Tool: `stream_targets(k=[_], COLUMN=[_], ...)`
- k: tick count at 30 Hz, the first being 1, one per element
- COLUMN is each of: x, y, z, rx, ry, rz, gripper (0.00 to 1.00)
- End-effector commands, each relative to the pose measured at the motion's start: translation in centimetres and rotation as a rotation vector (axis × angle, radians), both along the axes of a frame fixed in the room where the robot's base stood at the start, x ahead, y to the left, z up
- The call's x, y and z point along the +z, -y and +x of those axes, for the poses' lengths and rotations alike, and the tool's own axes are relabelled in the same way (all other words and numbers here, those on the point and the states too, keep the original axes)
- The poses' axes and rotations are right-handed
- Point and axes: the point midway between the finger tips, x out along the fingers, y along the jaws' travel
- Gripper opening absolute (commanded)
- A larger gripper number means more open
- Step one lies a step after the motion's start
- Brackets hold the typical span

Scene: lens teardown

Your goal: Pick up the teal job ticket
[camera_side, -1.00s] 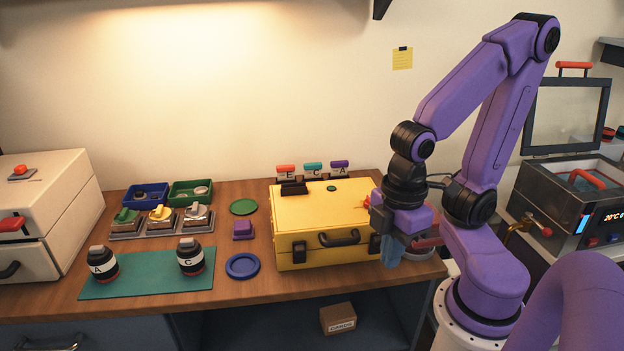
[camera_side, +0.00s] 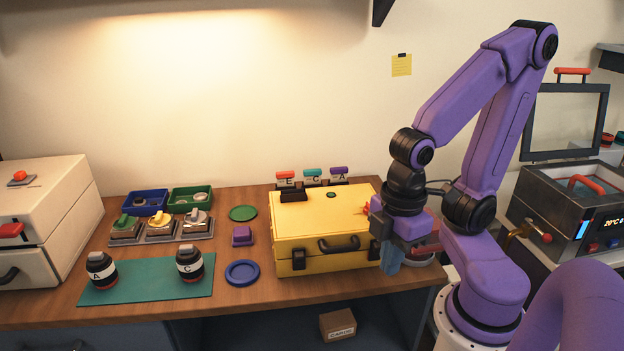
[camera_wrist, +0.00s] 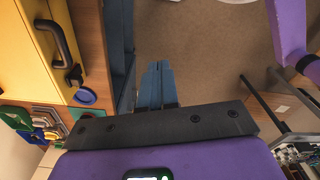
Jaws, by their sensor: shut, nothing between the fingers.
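The case's lid hides the foot of the tickets. My gripper (camera_side: 389,268) is to the right of the case, pointing down near the table's right edge, well apart from the tickets. Its blue fingers are together and empty; they also show in the wrist view (camera_wrist: 160,66). The ticket is not in the wrist view.
The shut yellow case stands between my gripper and the left side of the table. A metal machine (camera_side: 570,205) stands at the right.

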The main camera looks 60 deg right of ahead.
Motion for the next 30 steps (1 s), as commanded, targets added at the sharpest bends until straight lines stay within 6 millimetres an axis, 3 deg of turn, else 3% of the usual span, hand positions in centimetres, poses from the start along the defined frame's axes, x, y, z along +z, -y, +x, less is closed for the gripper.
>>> stream_targets(k=[1, 6, 8, 16, 20, 23, 30], x=[0.0, 0.0, 0.0, 0.0, 0.1, 0.4, 1.0], y=[0.0, 0.0, 0.0, 0.0, -0.3, -0.7, 0.2], z=[0.0, 0.0, 0.0, 0.1, 1.5, 4.1, 13.3], rx=[0.0, 0.0, 0.0, -0.004, -0.063, -0.175, -0.538], ry=[0.0, 0.0, 0.0, 0.001, 0.017, 0.048, 0.154], rz=[0.0, 0.0, 0.0, 0.0, 0.006, 0.012, 0.04], gripper=[0.1, 0.65, 0.79, 0.79, 0.79, 0.79, 0.79])
